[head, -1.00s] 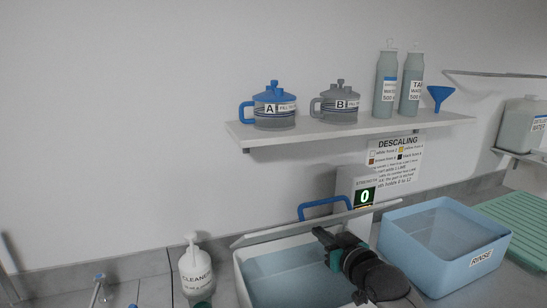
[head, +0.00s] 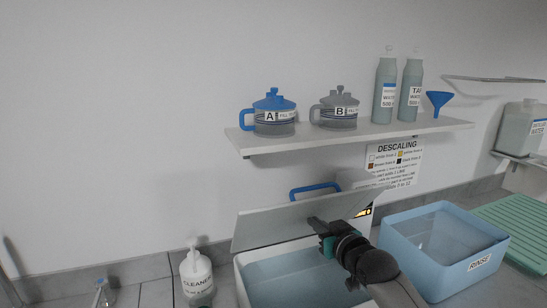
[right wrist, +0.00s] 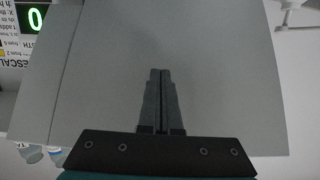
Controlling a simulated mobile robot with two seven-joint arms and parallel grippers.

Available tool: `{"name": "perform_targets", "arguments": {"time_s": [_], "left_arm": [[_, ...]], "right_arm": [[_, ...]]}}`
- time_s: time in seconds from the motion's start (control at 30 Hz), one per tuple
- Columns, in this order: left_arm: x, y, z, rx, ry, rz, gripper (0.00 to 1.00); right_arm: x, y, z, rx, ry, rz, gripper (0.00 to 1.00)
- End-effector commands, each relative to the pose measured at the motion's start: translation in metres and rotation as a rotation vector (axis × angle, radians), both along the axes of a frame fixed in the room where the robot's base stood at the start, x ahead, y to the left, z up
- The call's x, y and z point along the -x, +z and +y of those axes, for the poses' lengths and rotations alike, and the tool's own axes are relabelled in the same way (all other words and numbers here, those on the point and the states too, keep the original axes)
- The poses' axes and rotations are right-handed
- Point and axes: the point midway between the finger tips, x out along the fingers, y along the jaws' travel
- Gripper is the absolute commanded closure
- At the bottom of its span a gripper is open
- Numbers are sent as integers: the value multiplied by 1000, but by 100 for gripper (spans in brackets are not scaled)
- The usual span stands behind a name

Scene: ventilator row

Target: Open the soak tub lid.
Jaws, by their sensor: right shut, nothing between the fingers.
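The soak tub (head: 243,285) is a white-rimmed box at the bottom centre of the head view, with bluish liquid inside. Its grey lid (head: 275,222) stands tilted up at the tub's back, its flat underside facing me. A blue handle (head: 314,188) shows above the lid's upper edge. My right gripper (head: 312,221) is shut and empty, its fingertips at the lid's underside; I cannot tell whether they touch. In the right wrist view the shut fingers (right wrist: 160,75) lie in front of the broad lid face (right wrist: 215,60). My left gripper is not in view.
A blue rinse tub (head: 400,246) stands right of the soak tub, with a green rack (head: 518,222) beyond. A cleaner bottle (head: 196,275) stands left. A wall shelf (head: 350,137) above holds two jugs, two bottles and a funnel. The strength display (right wrist: 35,18) is partly hidden behind the lid.

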Motion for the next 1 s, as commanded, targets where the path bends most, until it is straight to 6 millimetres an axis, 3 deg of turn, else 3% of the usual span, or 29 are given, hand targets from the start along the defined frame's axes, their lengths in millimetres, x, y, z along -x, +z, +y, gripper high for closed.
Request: {"name": "perform_targets", "arguments": {"time_s": [0.6, 1.0], "left_arm": [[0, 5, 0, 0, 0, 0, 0], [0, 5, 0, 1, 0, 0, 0]], "right_arm": [[-28, 22, 10, -1, 0, 0, 100], [-30, 23, 11, -1, 0, -1, 100]]}}
